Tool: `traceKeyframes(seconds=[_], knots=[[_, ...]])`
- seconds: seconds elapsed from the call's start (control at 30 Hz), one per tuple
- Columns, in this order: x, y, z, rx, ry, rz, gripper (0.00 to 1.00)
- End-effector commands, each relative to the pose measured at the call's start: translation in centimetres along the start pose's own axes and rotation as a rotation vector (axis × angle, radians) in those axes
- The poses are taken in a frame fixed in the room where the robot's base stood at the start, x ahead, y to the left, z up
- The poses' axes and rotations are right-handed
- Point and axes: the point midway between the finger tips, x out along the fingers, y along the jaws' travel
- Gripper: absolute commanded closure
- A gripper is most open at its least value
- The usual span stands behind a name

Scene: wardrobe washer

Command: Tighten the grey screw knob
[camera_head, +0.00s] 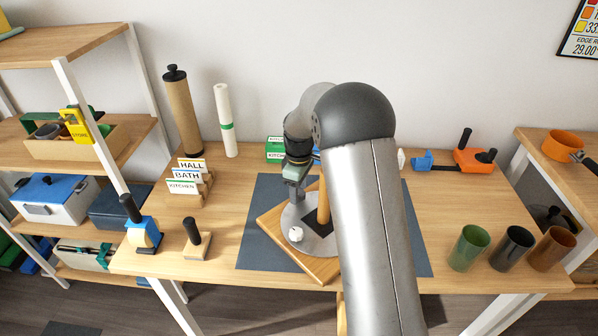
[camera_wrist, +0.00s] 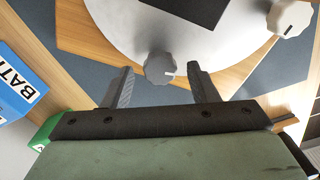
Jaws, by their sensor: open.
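The grey screw knob (camera_wrist: 160,68) has a scalloped edge and a small white mark. It sits at the rim of a round grey plate (camera_wrist: 135,25) in the wrist view. My gripper (camera_wrist: 160,78) is open, with one finger on each side of the knob and gaps showing to both. In the head view my gripper (camera_head: 297,180) is over the far left part of the plate (camera_head: 318,243), and the grey knob cannot be made out there. A white knob (camera_wrist: 290,17) is on the plate too, and shows at its near left in the head view (camera_head: 295,233).
The plate lies on a wooden board (camera_head: 270,223) on a dark mat (camera_head: 255,205). A wooden post (camera_head: 323,203) rises from the plate. Cups (camera_head: 468,248) stand at right, stamps (camera_head: 196,240) at left.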

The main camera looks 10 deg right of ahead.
Motion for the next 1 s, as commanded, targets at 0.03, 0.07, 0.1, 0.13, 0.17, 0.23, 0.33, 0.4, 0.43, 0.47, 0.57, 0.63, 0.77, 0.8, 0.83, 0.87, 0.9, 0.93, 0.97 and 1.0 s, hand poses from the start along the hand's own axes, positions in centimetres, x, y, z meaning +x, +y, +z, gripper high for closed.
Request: traceKeyframes(seconds=[0.03,0.07,0.1,0.13,0.17,0.23,0.33,0.4,0.43,0.47,0.57,0.63,0.77,0.8,0.83,0.87,0.9,0.93,0.97,1.0], knots=[[-0.6,0.1,0.0,0.0,0.002,0.002,0.47],[-1.1,0.1,0.0,0.0,0.002,0.002,0.47],[-1.8,0.1,-0.1,0.0,0.003,0.004,0.47],[-2.4,0.1,-0.1,0.0,0.003,0.004,0.47],[-3.0,0.1,-0.1,0.0,0.004,0.005,0.47],[-4.7,0.1,-0.1,-0.001,0.004,0.006,0.47],[-7.3,0.1,0.0,0.0,0.003,0.005,0.47],[-9.0,0.1,0.0,0.0,0.004,0.006,0.47],[-9.8,0.1,0.0,0.001,0.003,0.005,0.47],[-10.5,0.1,0.0,0.001,0.004,0.006,0.47],[-12.7,0.1,0.0,0.001,0.003,0.004,0.47],[-14.1,0.1,0.0,0.0,0.003,0.004,0.47],[-15.8,0.1,0.0,0.0,0.002,0.003,0.47],[-16.2,0.0,0.0,0.0,0.002,0.002,0.47],[-16.4,0.0,0.0,0.0,0.002,0.002,0.47],[-16.6,0.0,0.0,0.0,0.002,0.002,0.47],[-16.8,0.0,0.0,0.0,0.002,0.002,0.47],[-16.9,0.0,0.0,0.0,0.001,0.002,0.47],[-16.9,0.0,0.0,0.001,0.001,0.001,0.47],[-17.0,0.0,0.0,0.001,0.001,0.001,0.47]])
